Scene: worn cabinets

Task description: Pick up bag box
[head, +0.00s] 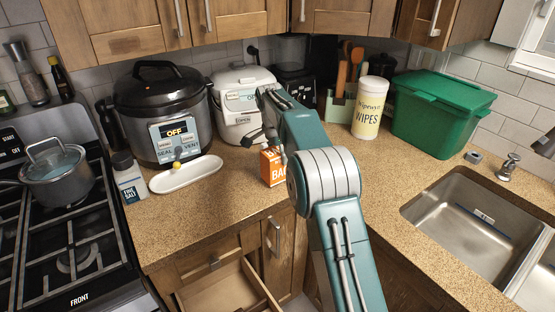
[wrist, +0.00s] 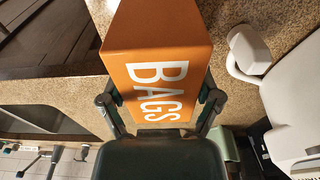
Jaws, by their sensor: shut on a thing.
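The bag box is an orange box (head: 271,168) with white "BAGS" lettering, on or just above the counter near its front edge in the head view; my arm hides part of it. In the wrist view the orange box (wrist: 158,50) fills the upper middle, its lettering turned sideways. My gripper (wrist: 160,102) has one finger on each side of the box and is shut on it. In the head view my gripper (head: 272,142) is mostly hidden behind my arm. I cannot tell whether the box touches the counter.
A white rice cooker (head: 240,112) stands behind the box, and a dark pressure cooker (head: 163,100) is to its left. A white oblong dish (head: 187,174) lies left of the box. A wipes canister (head: 370,108) and green bin (head: 440,115) stand right. An open drawer (head: 225,290) is below.

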